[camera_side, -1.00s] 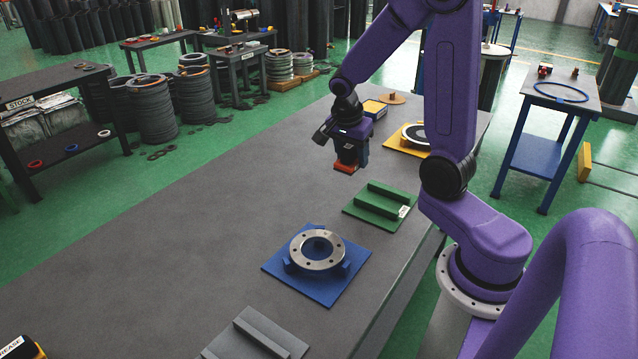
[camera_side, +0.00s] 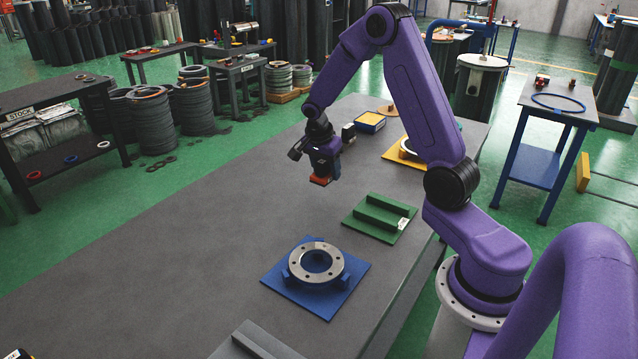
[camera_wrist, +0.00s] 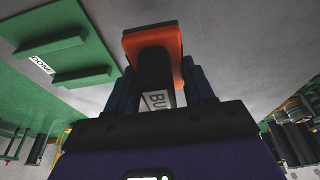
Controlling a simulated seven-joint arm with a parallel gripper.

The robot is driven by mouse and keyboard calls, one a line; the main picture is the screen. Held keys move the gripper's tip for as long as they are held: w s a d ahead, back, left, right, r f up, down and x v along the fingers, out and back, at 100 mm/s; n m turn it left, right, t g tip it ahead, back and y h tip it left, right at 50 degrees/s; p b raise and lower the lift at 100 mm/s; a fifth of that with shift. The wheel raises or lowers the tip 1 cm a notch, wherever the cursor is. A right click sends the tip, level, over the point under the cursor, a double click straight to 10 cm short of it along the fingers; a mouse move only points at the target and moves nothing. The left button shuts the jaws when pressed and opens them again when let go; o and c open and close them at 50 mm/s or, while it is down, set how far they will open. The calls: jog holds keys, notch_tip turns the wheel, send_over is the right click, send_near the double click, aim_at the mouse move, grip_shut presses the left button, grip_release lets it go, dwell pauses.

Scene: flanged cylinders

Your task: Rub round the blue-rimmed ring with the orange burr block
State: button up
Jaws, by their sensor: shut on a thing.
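My gripper (camera_side: 321,172) is shut on the orange burr block (camera_side: 320,181) and holds it above the bench, behind the green fixture. In the wrist view the orange block (camera_wrist: 152,42) shows between my fingers, with a dark body and a partly hidden white label starting "BU". A grey metal ring (camera_side: 333,274) with bolt holes lies on blue supports on a blue plate (camera_side: 322,308) at the front of the bench. The gripper and block are well apart from this ring. Another ring on the yellow plate (camera_side: 392,158) is mostly hidden by my arm; I cannot tell its rim colour.
A green fixture (camera_side: 373,231) with two raised bars and a white label stands between the ring and my gripper. A grey fixture (camera_side: 240,350) is at the front edge. A blue and yellow box (camera_side: 370,122) sits farther back. The bench's left side is clear.

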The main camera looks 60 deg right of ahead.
aim_at(321, 192)
jog(key=w+f, duration=0.1)
jog(key=w+d+f, duration=0.1)
jog(key=f, duration=0.1)
jog(key=shift+w+f, duration=0.1)
jog(key=shift+w, duration=0.2)
jog(key=f, duration=0.3)
jog(key=shift+w+d, duration=0.2)
jog(key=shift+w, duration=0.15)
jog(key=shift+f, duration=0.3)
jog(key=shift+f, duration=0.45)
